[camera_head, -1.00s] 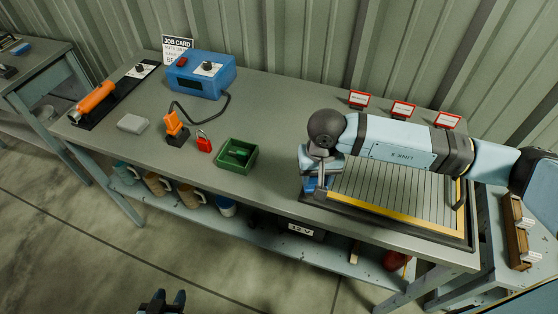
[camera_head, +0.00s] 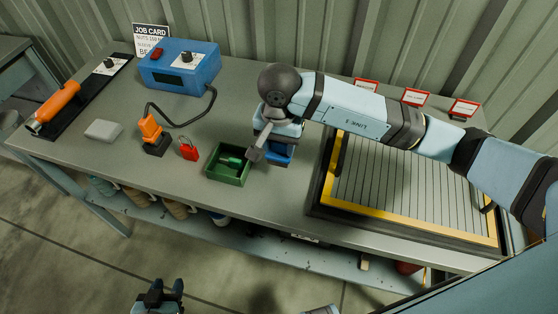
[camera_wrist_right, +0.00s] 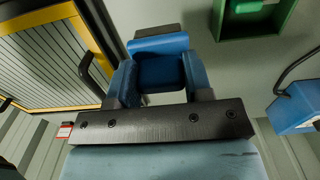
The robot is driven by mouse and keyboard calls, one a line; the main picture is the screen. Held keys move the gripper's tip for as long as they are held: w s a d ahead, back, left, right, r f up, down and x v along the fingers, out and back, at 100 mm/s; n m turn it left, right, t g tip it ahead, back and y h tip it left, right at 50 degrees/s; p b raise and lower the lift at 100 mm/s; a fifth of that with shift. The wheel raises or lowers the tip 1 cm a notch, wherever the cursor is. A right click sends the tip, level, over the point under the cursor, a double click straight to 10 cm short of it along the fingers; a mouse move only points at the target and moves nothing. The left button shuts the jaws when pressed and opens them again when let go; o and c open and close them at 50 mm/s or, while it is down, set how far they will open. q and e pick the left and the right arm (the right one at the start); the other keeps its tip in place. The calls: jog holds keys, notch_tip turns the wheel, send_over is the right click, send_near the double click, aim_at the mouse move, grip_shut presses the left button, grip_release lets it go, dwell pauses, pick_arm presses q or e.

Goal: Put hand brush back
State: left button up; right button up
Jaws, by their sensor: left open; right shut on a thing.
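My right gripper (camera_head: 272,142) is over the bench, just right of the green tray, and is shut on a blue thing, which I take to be the hand brush (camera_head: 279,153). In the right wrist view the blue hand brush (camera_wrist_right: 160,65) sits between the two fingers, with a dark part at its far end. The arm hides much of it in the head view, and its bristles cannot be made out. My left gripper (camera_head: 160,290) is open and empty at the bottom of the head view, in front of the bench and away from it.
The green tray (camera_head: 213,175) holds a small green item. A red padlock (camera_head: 188,151), orange-handled plug (camera_head: 151,130), grey block (camera_head: 103,130) and blue box (camera_head: 208,67) with a cable stand left. A yellow-edged grille panel (camera_head: 321,190) lies right. Three red-bordered signs stand behind it.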

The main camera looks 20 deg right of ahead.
aim_at(279, 154)
notch_tip(279, 154, down, 4)
jog(key=shift+r, duration=0.1)
jog(key=shift+f, duration=1.95)
jog(key=shift+f, duration=0.1)
jog(key=o, duration=1.1)
jog(key=shift+c, duration=0.2)
notch_tip(279, 154, up, 12)
jog(key=shift+r+b, duration=0.15)
jog(key=shift+b, duration=0.3)
